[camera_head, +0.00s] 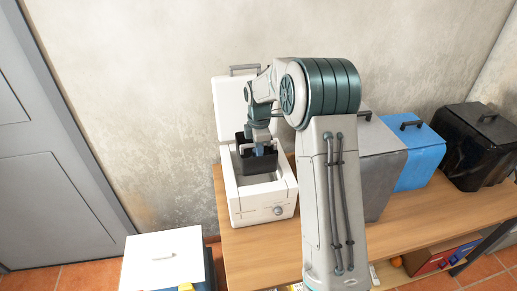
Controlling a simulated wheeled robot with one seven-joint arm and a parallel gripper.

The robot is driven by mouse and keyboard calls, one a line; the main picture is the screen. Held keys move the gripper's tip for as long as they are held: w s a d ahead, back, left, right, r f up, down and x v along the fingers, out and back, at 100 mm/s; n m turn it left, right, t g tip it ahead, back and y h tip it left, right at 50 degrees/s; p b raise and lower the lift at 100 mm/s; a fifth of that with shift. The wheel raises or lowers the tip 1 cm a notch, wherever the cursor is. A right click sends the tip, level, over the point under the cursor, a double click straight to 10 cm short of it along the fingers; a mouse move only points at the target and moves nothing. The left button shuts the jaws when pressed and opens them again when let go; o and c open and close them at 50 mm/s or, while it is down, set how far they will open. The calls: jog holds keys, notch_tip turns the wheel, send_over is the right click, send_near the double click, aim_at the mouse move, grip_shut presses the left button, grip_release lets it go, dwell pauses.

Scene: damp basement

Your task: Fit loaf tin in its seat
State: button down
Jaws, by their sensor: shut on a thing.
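A dark loaf tin (259,165) with a light handle is in the open white bread maker (250,216), at its top opening. The tin's lower part seems to sit inside the opening, but its base is hidden, so I cannot tell whether it touches the seat. My gripper (259,151) points down and is shut on the loaf tin; the fingers are small in view. The bread maker's lid (230,100) stands open behind the tin, against the wall.
The bread maker stands at the left end of a wooden table (420,225). A grey box (380,170), a blue box (415,155) and a black box (482,145) stand to the right. A white-topped unit (150,258) is at lower left. My arm covers the table's middle.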

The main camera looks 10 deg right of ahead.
jog(key=shift+f+b, duration=4.35)
jog(key=shift+f, duration=2.5)
jog(key=shift+f, duration=0.25)
jog(key=c, duration=1.4)
grip_release()
jog(key=shift+o, duration=0.2)
